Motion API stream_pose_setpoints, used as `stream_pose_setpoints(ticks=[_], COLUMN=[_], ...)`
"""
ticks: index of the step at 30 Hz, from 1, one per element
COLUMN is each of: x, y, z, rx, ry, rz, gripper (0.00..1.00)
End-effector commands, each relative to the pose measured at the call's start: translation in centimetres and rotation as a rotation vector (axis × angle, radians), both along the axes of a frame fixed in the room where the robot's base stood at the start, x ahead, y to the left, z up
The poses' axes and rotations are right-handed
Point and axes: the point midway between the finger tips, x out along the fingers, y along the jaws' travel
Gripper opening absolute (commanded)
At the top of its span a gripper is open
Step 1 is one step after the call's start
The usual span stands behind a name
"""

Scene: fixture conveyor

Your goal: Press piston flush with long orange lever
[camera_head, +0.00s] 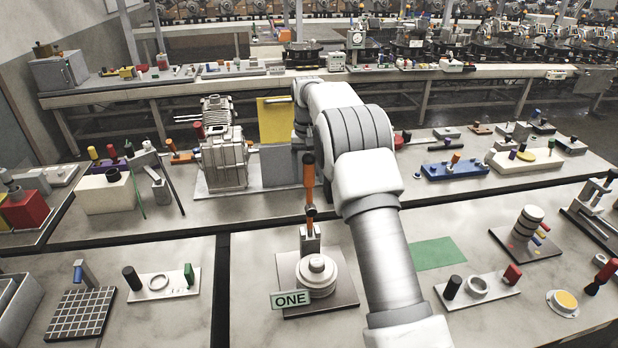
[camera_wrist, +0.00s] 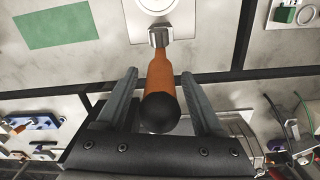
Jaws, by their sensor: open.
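The long orange lever (camera_head: 309,184) stands upright on its fixture in the head view, with a black knob at its top. My gripper (camera_wrist: 159,78) is open, with one finger on each side of the lever and visible gaps. The piston part is cut off at the top of the wrist view; its height against its housing is unclear.
A green mat (camera_head: 437,253) and a plate with a ring and red block (camera_head: 478,290) lie to the right. A grey machine with a yellow panel (camera_head: 276,121) stands behind. My arm crosses the middle.

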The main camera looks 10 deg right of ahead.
Motion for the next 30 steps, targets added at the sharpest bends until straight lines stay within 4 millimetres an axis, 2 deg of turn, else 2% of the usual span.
stream_pose_setpoints(ticks=[5, 14, 25, 30], x=[-0.01, 0.01, 0.0, 0.01], y=[-0.01, -0.02, -0.02, -0.01], z=[-1.22, -1.41, -1.38, -1.37], rx=[0.0, 0.0, 0.0, 0.001], ry=[-0.001, -0.002, -0.001, -0.001], rz=[0.0, 0.0, 0.0, 0.0], gripper=[0.69, 0.67, 0.01, 0.0])
